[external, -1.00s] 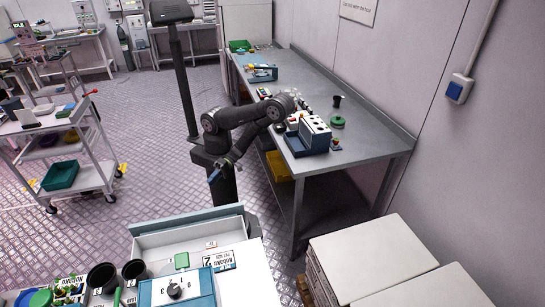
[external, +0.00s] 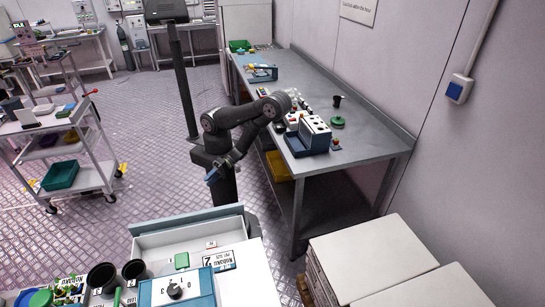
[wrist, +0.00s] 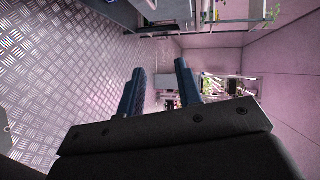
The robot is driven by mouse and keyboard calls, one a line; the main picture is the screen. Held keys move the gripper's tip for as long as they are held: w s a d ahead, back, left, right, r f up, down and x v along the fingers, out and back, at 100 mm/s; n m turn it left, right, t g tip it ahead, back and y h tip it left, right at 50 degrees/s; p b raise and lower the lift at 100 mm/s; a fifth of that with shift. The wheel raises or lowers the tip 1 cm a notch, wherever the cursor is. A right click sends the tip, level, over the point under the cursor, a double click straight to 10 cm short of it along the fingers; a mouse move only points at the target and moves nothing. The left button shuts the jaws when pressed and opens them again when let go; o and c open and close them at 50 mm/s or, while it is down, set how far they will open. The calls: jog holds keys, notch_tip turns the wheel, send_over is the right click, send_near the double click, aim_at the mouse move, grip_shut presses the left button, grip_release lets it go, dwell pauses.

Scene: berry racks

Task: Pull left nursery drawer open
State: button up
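A teal-edged white drawer-like tray (external: 187,220) juts toward the arm from the white unit at the bottom of the external view. Its teal front strip is nearest the arm, and a white inside shows behind it. I cannot tell for certain whether this is the left nursery drawer. My gripper (external: 212,176) hangs in the air beyond this strip, clear of it and touching nothing. In the wrist view my gripper (wrist: 160,78) shows two blue fingers spread apart with nothing between them. No drawer can be made out clearly in the wrist view.
A long metal workbench (external: 365,145) runs along the right wall. White boxes (external: 365,255) stand at the lower right. Open floor (external: 140,170) lies left of the arm.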

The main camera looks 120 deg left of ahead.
jog(key=w+a+r+n+t+h, duration=0.1)
jog(key=w+a+n+t, duration=0.25)
jog(key=a, duration=0.25)
jog(key=shift+m+g, duration=0.25)
jog(key=shift+m, duration=0.1)
jog(key=shift+s+d+f, duration=0.1)
jog(key=shift+d+f, duration=1.2)
jog(key=shift+d, duration=2.95)
jog(key=shift+w+d+f, duration=0.1)
jog(key=shift+d+f, duration=1.15)
jog(key=shift+d, duration=2.95)
jog(key=shift+s+d+f, duration=0.1)
jog(key=shift+d+f, duration=1.2)
jog(key=shift+d, duration=2.95)
